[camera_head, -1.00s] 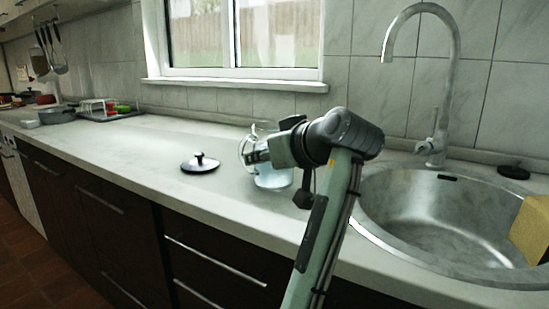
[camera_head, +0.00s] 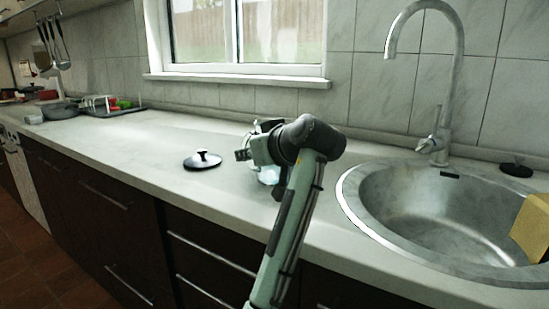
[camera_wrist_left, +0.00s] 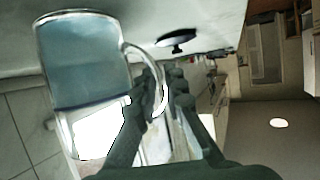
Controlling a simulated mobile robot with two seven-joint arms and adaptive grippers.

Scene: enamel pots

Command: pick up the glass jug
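The glass jug (camera_head: 268,175) stands on the counter, mostly hidden behind my left gripper in the head view. In the left wrist view the jug (camera_wrist_left: 85,65) fills the upper left, appearing upside down, with bluish contents and a curved clear handle on its right. My left gripper (camera_head: 256,142) is right at the jug. Its fingers (camera_wrist_left: 161,78) are apart, with the handle passing between or just beyond their tips. A gap shows between them, and I cannot tell whether either touches the handle. My right gripper is not in view.
A black lid (camera_head: 203,160) with a knob lies on the counter (camera_head: 130,150) left of the jug. Pans and a rack are at the far left.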

